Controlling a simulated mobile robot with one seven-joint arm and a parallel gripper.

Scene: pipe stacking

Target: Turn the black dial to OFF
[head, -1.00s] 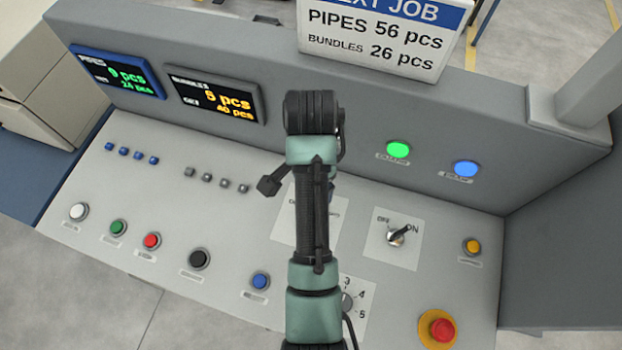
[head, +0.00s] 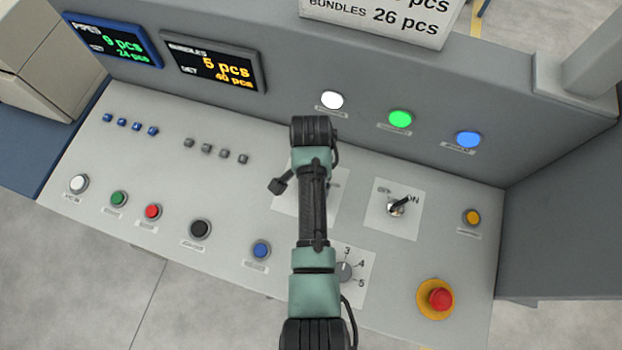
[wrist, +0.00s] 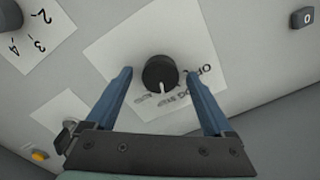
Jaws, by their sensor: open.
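The black dial (wrist: 158,70) sits on a white label plate (wrist: 112,48) in the wrist view. Its white pointer mark points down in that picture, toward small printed words at the plate's lower part. The word OFF is printed to the right of the dial, turned in the picture. My gripper (wrist: 159,78) is open, with one blue finger on each side of the dial. A gap shows between each finger and the dial, and I cannot see contact. In the head view my arm hides the dial, and only parts of its plate (head: 286,206) show.
An ON switch (head: 397,206) on its own plate is right of my arm. A numbered knob (head: 345,271) is close beside my arm. A red emergency button (head: 440,299) and a yellow button (head: 472,217) are farther right. A low wall with lit white (head: 332,100), green and blue lamps stands behind.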

